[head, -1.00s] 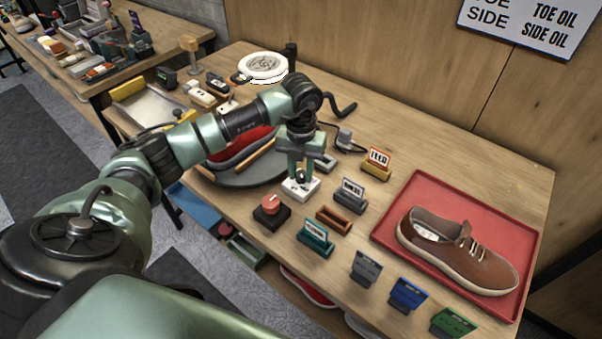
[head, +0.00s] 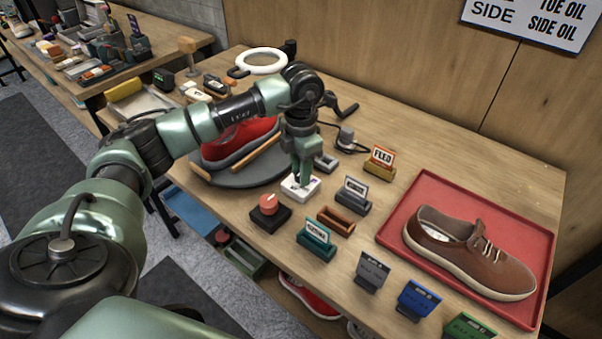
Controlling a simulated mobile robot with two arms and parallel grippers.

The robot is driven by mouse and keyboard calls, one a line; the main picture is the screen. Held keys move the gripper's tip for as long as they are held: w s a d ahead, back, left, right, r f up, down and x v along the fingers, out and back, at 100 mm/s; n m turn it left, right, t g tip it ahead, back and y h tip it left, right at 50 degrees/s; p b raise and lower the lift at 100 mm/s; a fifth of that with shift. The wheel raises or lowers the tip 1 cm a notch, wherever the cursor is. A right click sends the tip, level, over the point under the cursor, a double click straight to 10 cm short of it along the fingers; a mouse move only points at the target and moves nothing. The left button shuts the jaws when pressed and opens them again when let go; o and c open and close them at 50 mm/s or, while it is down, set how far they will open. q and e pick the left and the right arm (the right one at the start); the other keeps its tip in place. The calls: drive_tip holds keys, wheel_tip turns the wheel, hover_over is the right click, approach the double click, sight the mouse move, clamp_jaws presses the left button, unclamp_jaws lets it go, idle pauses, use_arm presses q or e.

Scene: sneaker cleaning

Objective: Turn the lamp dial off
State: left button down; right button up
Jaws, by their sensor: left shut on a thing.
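The lamp dial is on a small white box (head: 300,189) on the workbench, in the middle of the head view. My left gripper (head: 303,181) points down over this box and is shut on the dial, which its fingers mostly hide. The lamp is a white ring (head: 262,62) at the back of the bench, with wood showing through its middle. My right gripper is not in view.
A black block with a red knob (head: 269,203) stands just left of the white box. A red sneaker (head: 235,138) is on a round grey stand behind my left arm. A brown shoe (head: 468,250) lies on a red tray (head: 532,225) at right. Several label stands line the front.

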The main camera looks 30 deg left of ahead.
use_arm(q)
drive_tip(key=shift+w+r+m, duration=0.1)
drive_tip(key=shift+m, duration=0.4)
drive_tip(key=c, duration=1.1)
unclamp_jaws()
wheel_tip(320, 180, up, 8)
drive_tip(key=shift+f+b, duration=0.15)
drive_tip(key=shift+b, duration=0.55)
